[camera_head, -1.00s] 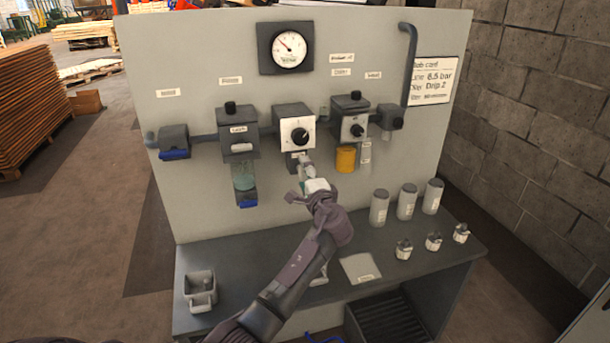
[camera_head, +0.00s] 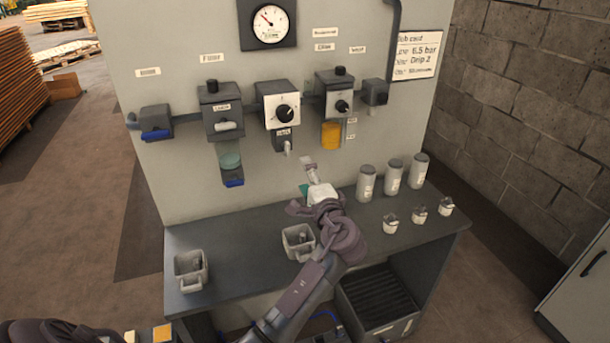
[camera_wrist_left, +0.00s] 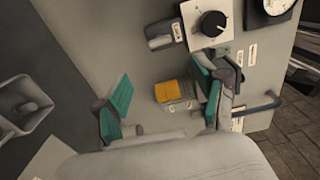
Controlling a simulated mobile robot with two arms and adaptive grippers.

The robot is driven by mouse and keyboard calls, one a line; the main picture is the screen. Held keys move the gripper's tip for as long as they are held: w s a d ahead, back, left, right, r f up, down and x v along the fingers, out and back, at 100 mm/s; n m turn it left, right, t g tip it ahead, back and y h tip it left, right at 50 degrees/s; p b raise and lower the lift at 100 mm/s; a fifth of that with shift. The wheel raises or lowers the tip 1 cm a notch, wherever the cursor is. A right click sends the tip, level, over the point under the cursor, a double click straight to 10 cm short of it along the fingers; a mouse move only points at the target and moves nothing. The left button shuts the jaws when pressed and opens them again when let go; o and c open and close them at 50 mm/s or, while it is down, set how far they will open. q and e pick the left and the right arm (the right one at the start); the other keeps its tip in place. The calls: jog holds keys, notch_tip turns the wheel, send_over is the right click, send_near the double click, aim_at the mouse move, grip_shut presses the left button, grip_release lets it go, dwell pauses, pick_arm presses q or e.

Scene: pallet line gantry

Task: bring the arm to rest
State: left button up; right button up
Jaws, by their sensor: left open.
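My left gripper (camera_head: 307,178) is open and empty in the head view. It is above the bench, in front of the panel and below the row of air-line units, apart from them. In the left wrist view its two teal-padded fingers (camera_wrist_left: 163,95) stand wide apart, with the panel and an orange bowl behind the gap. My arm reaches up from the bottom of the head view and hides part of the bench. My right gripper does not show.
The panel (camera_head: 180,75) carries a gauge (camera_head: 268,24), a regulator (camera_head: 279,105), a filter (camera_head: 222,110) and a lubricator with an orange bowl (camera_head: 331,135). On the bench (camera_head: 245,275) stand grey holders (camera_head: 190,270) (camera_head: 298,240), canisters (camera_head: 394,175) and small fittings (camera_head: 419,214). A crate (camera_head: 378,305) stands below.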

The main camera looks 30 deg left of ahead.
pick_arm(q)
jog(key=s+d+f+n+g+h, duration=0.15)
jog(key=s+f+h, duration=0.25)
jog(key=s+f, duration=0.5)
jog(key=s+d+f+n+g+h, duration=0.1)
jog(key=s+f+n+g+h, duration=0.2)
jog(key=s+f, duration=0.6)
jog(key=s+d+f+n+g+h, duration=0.1)
jog(key=s+d+f+g+h, duration=0.15)
jog(key=s+d, duration=0.45)
jog(key=s+d+f+n+g+h, duration=0.15)
jog(key=s+h, duration=0.25)
jog(key=s, duration=0.7)
notch_tip(320, 180, down, 26)
jog(key=g, duration=0.1)
jog(key=s+a+f+m+g+b, duration=0.1)
jog(key=s+a+f, duration=0.1)
jog(key=s+f, duration=1.5)
jog(key=shift+a, duration=0.15)
